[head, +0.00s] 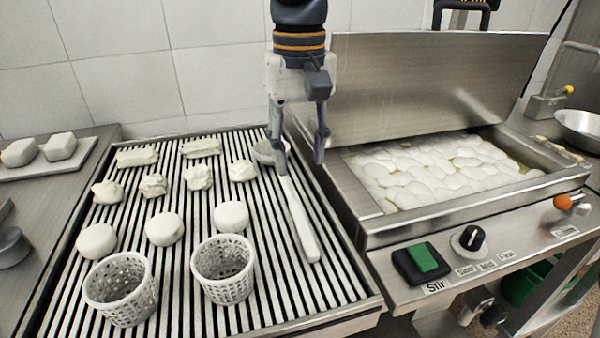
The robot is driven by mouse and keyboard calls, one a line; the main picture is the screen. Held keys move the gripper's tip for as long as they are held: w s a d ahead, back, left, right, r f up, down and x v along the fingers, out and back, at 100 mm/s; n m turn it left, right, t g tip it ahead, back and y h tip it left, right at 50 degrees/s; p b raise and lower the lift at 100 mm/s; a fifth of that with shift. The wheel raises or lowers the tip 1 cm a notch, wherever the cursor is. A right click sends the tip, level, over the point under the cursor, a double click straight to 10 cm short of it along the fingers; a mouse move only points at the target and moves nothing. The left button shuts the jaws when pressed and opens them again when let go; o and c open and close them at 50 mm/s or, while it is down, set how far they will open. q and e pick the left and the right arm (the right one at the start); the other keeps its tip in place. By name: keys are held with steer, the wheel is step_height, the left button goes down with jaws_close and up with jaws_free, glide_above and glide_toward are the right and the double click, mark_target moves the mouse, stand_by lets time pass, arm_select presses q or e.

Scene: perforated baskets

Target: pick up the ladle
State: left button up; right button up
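The ladle lies on the slatted rack (345,290), with its round bowl at the back and its thick white handle (300,220) pointing toward the front. The bowl (264,152) is partly hidden by my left gripper. My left gripper (299,148) comes down from the top with its fingers apart, pointing down. One finger is in front of the ladle's bowl and neck, the other is to the right, near the fryer's edge. Nothing shows held between the fingers. I cannot tell whether a finger touches the ladle. My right gripper is not in view.
Two perforated white baskets (121,290) (224,270) stand at the rack's front, with several pale dough pieces (164,229) behind them. To the right is a metal vat (380,225) full of white pieces, its lid (420,85) raised. Its front has a green switch (424,257) and a knob (470,238).

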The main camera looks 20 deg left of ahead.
mark_target(298, 211)
arm_select(q)
steer(key=f, duration=0.1)
steer(key=s+f, duration=0.1)
steer(key=f, duration=0.1)
steer(key=shift+s+f, duration=0.3)
steer(key=shift+f, duration=0.1)
steer(key=f, duration=0.7)
steer(key=shift+w+f, duration=0.1)
steer(key=shift+w, duration=0.2)
jaws_close()
